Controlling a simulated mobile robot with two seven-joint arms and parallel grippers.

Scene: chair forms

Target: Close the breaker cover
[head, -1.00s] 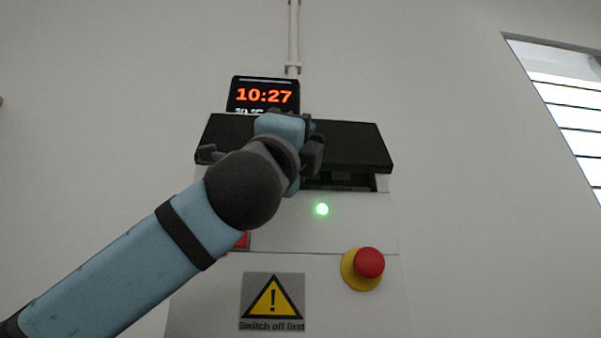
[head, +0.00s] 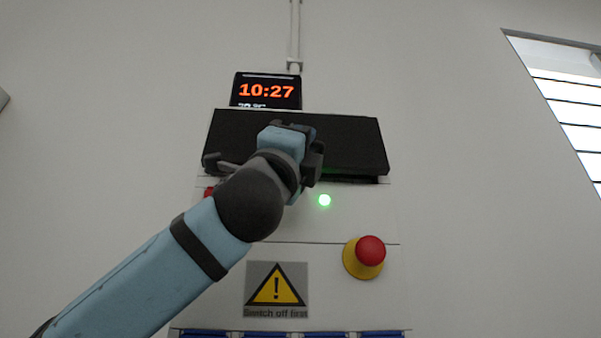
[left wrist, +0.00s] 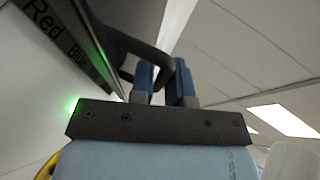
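The breaker cover (head: 350,140) is a wide black panel on the upper front of a pale wall cabinet (head: 345,220). It is tilted down over the opening, with a thin dark gap at its lower right edge. My left gripper (left wrist: 164,82) is at the cover's front. In the left wrist view its two blue fingers stand on either side of a dark curved handle (left wrist: 165,60) and look shut on it. In the head view my wrist hides the fingers and the handle. My right gripper is not in view.
Below the cover are a lit green lamp (head: 324,200), a red emergency button (head: 370,250) on a yellow base and a warning sign (head: 276,290). A clock (head: 266,92) sits just above the cover. Blue parts (head: 290,334) show at the bottom edge.

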